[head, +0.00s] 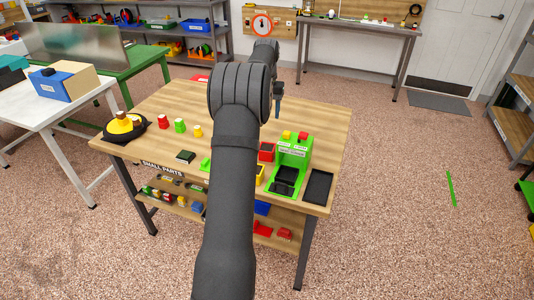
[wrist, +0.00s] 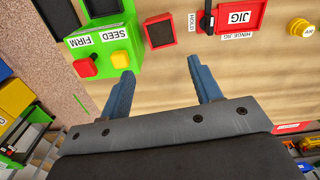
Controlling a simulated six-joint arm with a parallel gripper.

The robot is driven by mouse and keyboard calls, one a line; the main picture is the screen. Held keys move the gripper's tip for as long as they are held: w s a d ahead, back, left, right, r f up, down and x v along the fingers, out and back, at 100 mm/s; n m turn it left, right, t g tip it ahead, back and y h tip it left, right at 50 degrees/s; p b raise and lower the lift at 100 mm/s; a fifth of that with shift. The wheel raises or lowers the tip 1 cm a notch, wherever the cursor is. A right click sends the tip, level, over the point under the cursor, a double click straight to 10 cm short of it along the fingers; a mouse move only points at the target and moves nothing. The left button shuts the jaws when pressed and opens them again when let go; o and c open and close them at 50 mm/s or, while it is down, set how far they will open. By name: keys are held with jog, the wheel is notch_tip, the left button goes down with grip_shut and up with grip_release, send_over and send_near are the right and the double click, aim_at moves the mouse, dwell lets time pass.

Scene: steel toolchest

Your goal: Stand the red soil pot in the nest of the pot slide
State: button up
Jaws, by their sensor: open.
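A red square pot with a dark, soil-like top (head: 266,151) stands on the wooden table, left of the green seed station (head: 293,152). In the wrist view the red pot (wrist: 160,30) shows beyond my fingertips, next to the green station (wrist: 92,58) with its SEED and FIRM labels. A black recessed part (head: 284,183) is at the station's front; I cannot tell for certain that it is the pot slide, and no nest is distinct. My gripper (wrist: 158,72) is open and empty, its blue fingers apart above the table. My arm hides most of it in the head view.
A yellow pot (head: 259,174) stands near the red one. A black tray (head: 318,187) lies right of the station. A red hinge jig (wrist: 240,14) and a yellow knob (wrist: 300,28) are at the wrist view's upper right.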

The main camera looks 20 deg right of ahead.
notch_tip(320, 180, down, 12)
jog(key=shift+r, duration=0.2)
jog(key=shift+w+d+f, duration=0.15)
jog(key=shift+f, duration=1.2)
jog(key=shift+w+d+f, duration=0.1)
jog(key=shift+w+f, duration=0.05)
jog(key=shift+f, duration=1.15)
jog(key=c, duration=0.8)
jog(key=shift+r, duration=0.15)
